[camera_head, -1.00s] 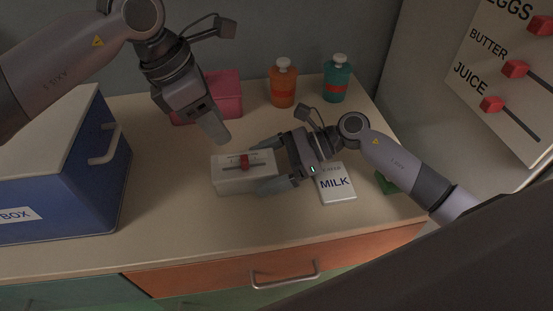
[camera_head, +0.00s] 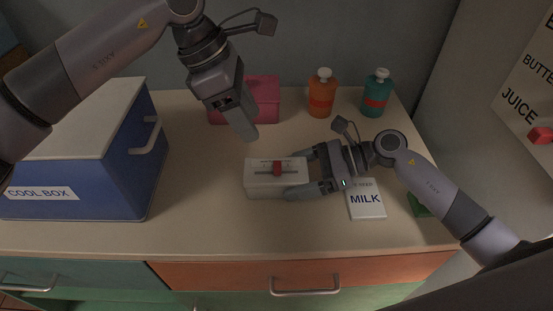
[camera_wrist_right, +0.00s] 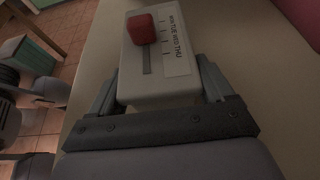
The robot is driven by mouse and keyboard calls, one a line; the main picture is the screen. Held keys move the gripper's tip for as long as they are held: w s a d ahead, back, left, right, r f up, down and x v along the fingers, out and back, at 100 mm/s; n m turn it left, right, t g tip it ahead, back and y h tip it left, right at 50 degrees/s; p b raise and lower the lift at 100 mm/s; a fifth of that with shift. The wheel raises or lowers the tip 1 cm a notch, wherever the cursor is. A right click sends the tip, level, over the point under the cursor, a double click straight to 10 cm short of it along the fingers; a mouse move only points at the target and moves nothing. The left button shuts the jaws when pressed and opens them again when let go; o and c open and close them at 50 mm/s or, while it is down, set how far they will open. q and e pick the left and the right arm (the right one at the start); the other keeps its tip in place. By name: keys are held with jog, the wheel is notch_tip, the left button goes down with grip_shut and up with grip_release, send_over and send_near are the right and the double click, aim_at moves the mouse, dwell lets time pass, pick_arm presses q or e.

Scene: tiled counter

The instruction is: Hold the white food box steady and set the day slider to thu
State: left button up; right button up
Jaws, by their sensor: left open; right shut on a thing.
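The white food box (camera_head: 258,188) lies on the counter, with a red slider knob (camera_head: 277,168) in a dark slot on its top. In the right wrist view the knob (camera_wrist_right: 141,28) stands toward the far end of the slot, with THU lettered nearer my gripper. Its exact day is hard to tell. My right gripper (camera_head: 300,173) is shut on the right end of the box, one finger on each long side; the fingers also show in the wrist view (camera_wrist_right: 160,90). My left gripper (camera_head: 246,134) is open and empty, above and behind the box, apart from the knob.
A blue cool box (camera_head: 80,165) stands at the left. A pink box (camera_head: 265,95), an orange bottle (camera_head: 321,95) and a teal bottle (camera_head: 376,95) stand at the back. A milk card (camera_head: 367,205) lies beside my right gripper. Counter in front of the food box is clear.

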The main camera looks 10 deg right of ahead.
aim_at(277, 164)
pick_arm(q)
jog(key=x, duration=1.1)
jog(key=shift+s+d+f, duration=0.1)
jog(key=shift+d+f, duration=0.05)
jog(key=shift+f, duration=0.1)
grip_shut()
